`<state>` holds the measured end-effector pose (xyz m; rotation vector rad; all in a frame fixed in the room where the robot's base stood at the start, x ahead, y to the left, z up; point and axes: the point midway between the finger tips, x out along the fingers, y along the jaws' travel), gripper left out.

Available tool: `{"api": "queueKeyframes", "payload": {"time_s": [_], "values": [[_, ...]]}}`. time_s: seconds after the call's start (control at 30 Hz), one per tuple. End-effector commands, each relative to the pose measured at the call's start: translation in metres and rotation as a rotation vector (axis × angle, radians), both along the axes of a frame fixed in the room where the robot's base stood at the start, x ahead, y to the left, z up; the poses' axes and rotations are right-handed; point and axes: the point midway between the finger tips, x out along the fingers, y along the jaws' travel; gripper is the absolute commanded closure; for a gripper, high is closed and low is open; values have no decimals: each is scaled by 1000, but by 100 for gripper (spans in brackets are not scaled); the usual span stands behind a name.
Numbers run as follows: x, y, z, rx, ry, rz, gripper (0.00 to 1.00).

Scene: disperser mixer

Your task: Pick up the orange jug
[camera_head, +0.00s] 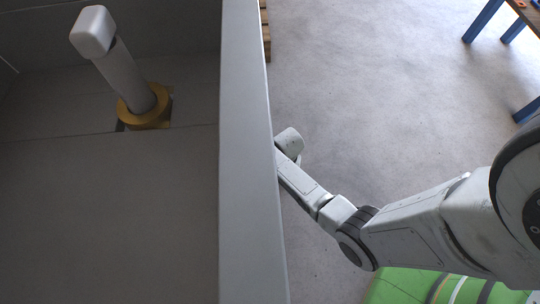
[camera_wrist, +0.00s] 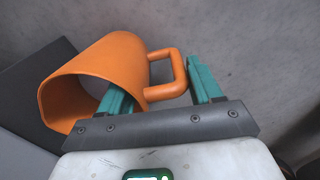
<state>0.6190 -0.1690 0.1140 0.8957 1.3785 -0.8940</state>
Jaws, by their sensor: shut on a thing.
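The orange jug (camera_wrist: 115,64) shows in the wrist view, tilted, with its open mouth toward the lower left and its handle on the right. My gripper (camera_wrist: 160,92) has two teal fingers, one at the jug's wall by the mouth and one to the right of the handle. The gripper is shut on the jug, with the handle side between the fingers. In the head view my arm reaches behind a grey wall; the fingers and the jug are hidden there.
A tall grey panel (camera_head: 246,150) stands left of my arm in the head view. Beyond it a pale post sits in a yellow collar (camera_head: 148,112). Open concrete floor (camera_head: 370,90) lies to the right, with a blue-legged table (camera_head: 484,20) at the upper right.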

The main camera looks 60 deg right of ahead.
Motion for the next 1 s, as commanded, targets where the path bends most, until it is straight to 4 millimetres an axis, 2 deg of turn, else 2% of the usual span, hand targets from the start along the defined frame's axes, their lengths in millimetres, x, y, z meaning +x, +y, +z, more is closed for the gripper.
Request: {"api": "queueKeyframes", "payload": {"time_s": [0.07, 0.4, 0.77, 1.0], "values": [[-1, -1, -1, -1, 2, -2, 66], [-1, -1, -1, -2, 2, -4, 99], [-1, -1, 1, -2, 2, -4, 100], [0, -1, 15, -2, 0, -3, 100]]}}
